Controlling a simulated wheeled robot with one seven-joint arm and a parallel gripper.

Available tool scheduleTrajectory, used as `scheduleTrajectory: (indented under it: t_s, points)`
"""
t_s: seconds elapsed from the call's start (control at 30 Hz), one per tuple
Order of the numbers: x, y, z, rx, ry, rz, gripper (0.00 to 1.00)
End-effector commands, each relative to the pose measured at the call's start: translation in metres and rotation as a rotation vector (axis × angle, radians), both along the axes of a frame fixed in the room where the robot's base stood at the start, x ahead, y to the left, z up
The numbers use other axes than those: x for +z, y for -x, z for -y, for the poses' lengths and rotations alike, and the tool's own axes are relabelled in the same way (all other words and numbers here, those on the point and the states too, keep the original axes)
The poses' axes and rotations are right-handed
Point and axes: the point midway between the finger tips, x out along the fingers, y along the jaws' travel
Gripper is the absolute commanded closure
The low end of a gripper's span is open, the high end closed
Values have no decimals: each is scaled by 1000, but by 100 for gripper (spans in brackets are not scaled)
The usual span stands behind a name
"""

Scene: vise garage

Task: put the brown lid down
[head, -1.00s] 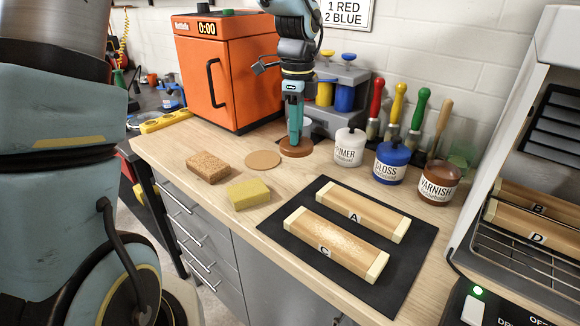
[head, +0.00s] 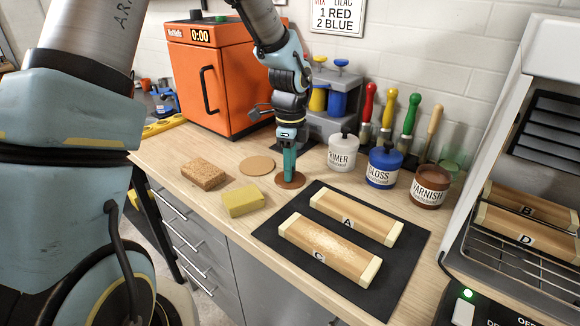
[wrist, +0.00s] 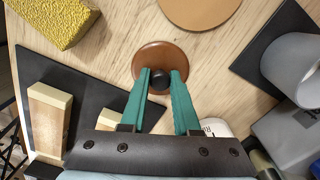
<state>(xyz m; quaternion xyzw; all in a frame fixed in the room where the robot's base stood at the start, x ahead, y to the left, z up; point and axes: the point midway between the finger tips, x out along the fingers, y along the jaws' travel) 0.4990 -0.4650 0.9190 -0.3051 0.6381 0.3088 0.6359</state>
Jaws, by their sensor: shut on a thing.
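The brown lid (head: 299,182) is a round disc with a dark knob, seen in the wrist view (wrist: 160,55) too. My gripper (head: 289,182) points down over it. In the wrist view, the green fingers of my gripper (wrist: 161,75) are shut on the lid's knob. The lid is level, at or just above the wooden worktop (head: 228,180); I cannot tell whether it touches. The varnish jar (head: 430,187) stands to the right with its brown top open.
A tan round disc (head: 257,165) lies left of the lid, with a yellow sponge (head: 243,200) and brown sponge (head: 204,174) nearby. A black mat (head: 381,276) with two wooden blocks is in front. The primer jar (head: 343,152) and gloss jar (head: 384,167) stand right.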

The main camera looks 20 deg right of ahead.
Motion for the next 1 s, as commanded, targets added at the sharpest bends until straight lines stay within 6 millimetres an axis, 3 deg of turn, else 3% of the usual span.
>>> scheduleTrajectory:
  t_s: [0.03,0.3,0.63,0.77,1.0]
  points:
    - [-1,0,0,0,0,0,68]
    - [-1,0,0,0,-1,-1,40]
    - [5,0,0,1,1,1,40]
    - [23,-1,1,3,3,3,40]
    - [74,-2,0,3,4,5,40]
